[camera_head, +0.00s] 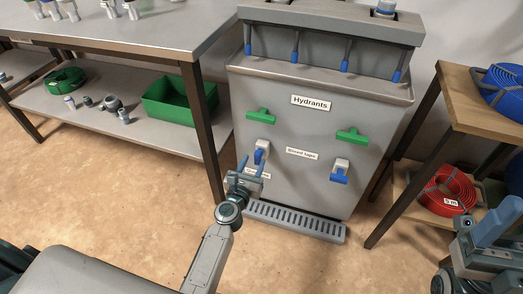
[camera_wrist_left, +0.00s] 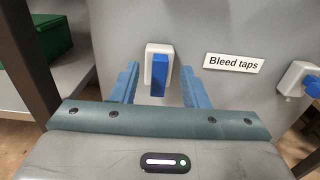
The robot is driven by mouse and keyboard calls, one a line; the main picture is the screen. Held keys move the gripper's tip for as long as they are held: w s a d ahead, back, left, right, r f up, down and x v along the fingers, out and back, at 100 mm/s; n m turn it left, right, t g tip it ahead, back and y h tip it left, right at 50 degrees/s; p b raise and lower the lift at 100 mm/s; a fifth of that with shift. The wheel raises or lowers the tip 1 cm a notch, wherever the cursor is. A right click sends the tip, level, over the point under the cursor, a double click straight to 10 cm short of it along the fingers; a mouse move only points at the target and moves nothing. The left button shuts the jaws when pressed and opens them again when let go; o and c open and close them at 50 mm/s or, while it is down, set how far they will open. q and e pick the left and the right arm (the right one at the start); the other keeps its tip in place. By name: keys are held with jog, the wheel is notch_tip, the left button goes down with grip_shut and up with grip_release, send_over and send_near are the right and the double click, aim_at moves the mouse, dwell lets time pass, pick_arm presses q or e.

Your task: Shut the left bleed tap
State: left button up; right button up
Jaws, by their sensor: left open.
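The left bleed tap (camera_head: 261,146) is a white body with a blue handle on the grey cabinet's front, under the left green handle. In the left wrist view the tap (camera_wrist_left: 158,50) is ahead of my gripper, its blue handle (camera_wrist_left: 158,82) pointing down in the picture. My left gripper (camera_head: 252,162) is open in front of this tap. Its blue fingers, also in the left wrist view (camera_wrist_left: 159,76), stand on either side of the handle with gaps. I cannot tell how deep they reach. My right gripper (camera_head: 492,224) is at the right edge, partly cut off.
The right bleed tap (camera_head: 340,172) is on the same panel, beyond the "Bleed taps" label (camera_head: 302,153). Green hydrant handles (camera_head: 261,116) are above. A slotted drip grate (camera_head: 295,221) lies at the cabinet's foot. A workbench (camera_head: 130,38) stands left, a wooden shelf (camera_head: 460,105) right.

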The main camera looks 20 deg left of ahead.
aim_at(258, 152)
pick_arm(q)
jog(key=w, duration=0.7)
jog(key=shift+d, duration=0.1)
jog(key=shift+s, duration=0.1)
grip_shut()
